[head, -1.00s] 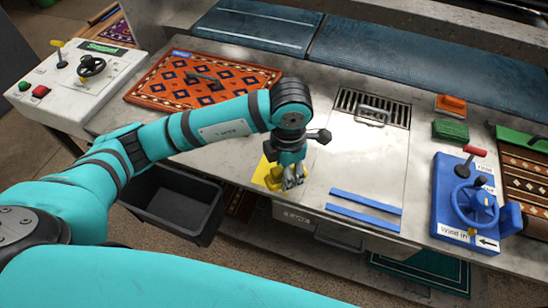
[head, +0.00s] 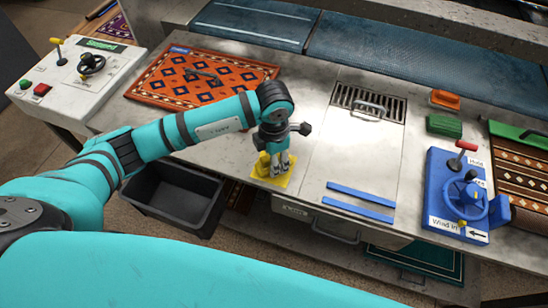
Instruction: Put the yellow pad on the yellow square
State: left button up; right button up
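The yellow square (head: 281,182) lies flat near the front edge of the pale counter, partly covered by my gripper. The yellow pad (head: 262,163), a small block with a rounded top, shows just left of my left gripper's fingers and appears to stand on or over the square. My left gripper (head: 274,172) points down over the square, its fingertips low beside the pad. The fingers hide part of the pad, so I cannot tell whether they grip it. My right gripper is not in view.
A black bin (head: 172,194) hangs below the counter's front edge. An orange patterned rug (head: 190,85) lies behind my arm. Blue strips (head: 360,203), a drain grate (head: 370,103), green and orange brushes (head: 444,126) and a blue winder (head: 455,200) are to the right.

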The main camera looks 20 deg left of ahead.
pick_arm(q)
jog(key=o, duration=1.1)
jog(key=shift+r, duration=0.1)
notch_tip(320, 180, up, 11)
jog(key=b, duration=0.2)
jog(key=shift+b, duration=0.35)
jog(key=shift+r, duration=0.5)
